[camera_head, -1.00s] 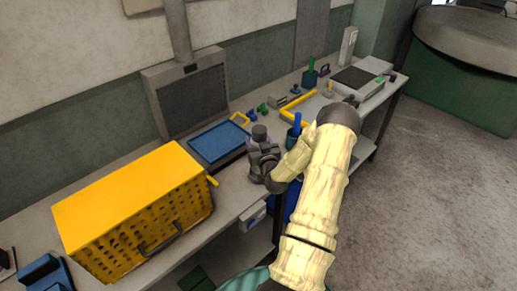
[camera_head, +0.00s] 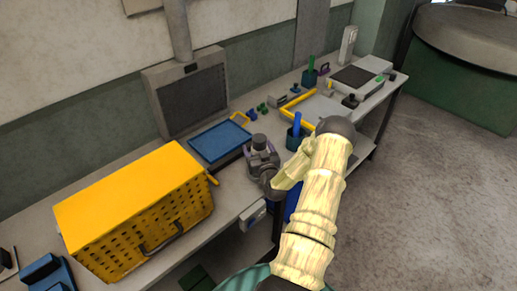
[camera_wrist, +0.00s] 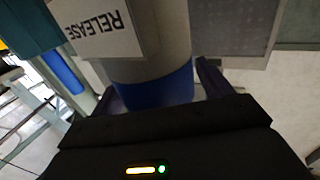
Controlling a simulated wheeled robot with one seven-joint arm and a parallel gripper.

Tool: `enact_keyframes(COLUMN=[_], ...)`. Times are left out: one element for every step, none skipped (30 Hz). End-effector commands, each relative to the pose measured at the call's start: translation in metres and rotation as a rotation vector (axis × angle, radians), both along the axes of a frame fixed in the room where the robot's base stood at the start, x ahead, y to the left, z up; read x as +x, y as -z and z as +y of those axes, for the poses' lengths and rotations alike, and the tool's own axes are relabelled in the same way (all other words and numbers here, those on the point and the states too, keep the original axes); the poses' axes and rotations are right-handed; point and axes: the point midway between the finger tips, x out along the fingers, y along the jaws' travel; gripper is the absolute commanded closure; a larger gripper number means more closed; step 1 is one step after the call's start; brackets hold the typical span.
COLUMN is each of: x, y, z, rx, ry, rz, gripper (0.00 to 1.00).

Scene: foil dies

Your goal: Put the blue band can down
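The blue band can (camera_head: 259,140) is in the head view, its dark top showing above my gripper (camera_head: 261,152) at the bench's front part, right of the blue tray. In the wrist view the grey can with its blue band (camera_wrist: 160,90) stands between the two dark fingers of my gripper (camera_wrist: 162,92), which is shut on it. A white label reading RELEASE (camera_wrist: 100,28) overlaps the can's left side in that view. The can's lower end is hidden in the head view, and I cannot tell whether it touches the bench.
The blue tray (camera_head: 220,142) lies left of my gripper, with a yellow perforated crate (camera_head: 150,225) further left. A dark pot with a blue handle (camera_head: 297,132) stands close on the right. A yellow frame (camera_head: 290,104) and small parts lie behind.

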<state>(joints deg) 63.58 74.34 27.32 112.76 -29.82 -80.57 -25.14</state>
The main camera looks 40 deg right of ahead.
Motion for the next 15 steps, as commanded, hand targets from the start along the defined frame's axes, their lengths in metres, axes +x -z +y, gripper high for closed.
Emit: enact_keyframes(x=[0.0,0.0,0.0,0.0,0.0,0.0,0.0,0.0,0.0,0.0,-0.0001,-0.0004,-0.0028,-0.0052,-0.0089], y=[-0.0002,-0.0002,-0.0002,-0.0002,-0.0002,-0.0003,-0.0003,-0.0005,-0.0012,-0.0019,-0.003,-0.0041,-0.0016,-0.001,-0.0005], z=[0.0001,0.0001,0.0001,0.0001,0.0,0.0,0.0,0.0,-0.0001,-0.0001,-0.0002,0.0,0.0011,0.0019,0.0037], rx=[0.0,0.0,0.0,0.0,0.0,0.0,0.0,0.0,0.0,0.0,0.0,0.0,0.0,-0.001,0.0], ry=[0.0,0.0,0.0,0.0,0.0,0.0,0.0,0.0,0.0,0.0,0.0,0.0,0.0,0.0,-0.001], rz=[0.0,0.0,0.0,0.0,0.0,0.0,0.0,0.0,0.0,0.0,0.0,0.0,0.001,0.0,0.001], gripper=[0.19,0.19,0.19,0.19,0.19,0.19,0.19,0.19,0.19,0.19,0.19,0.19,0.19,0.19,0.19])
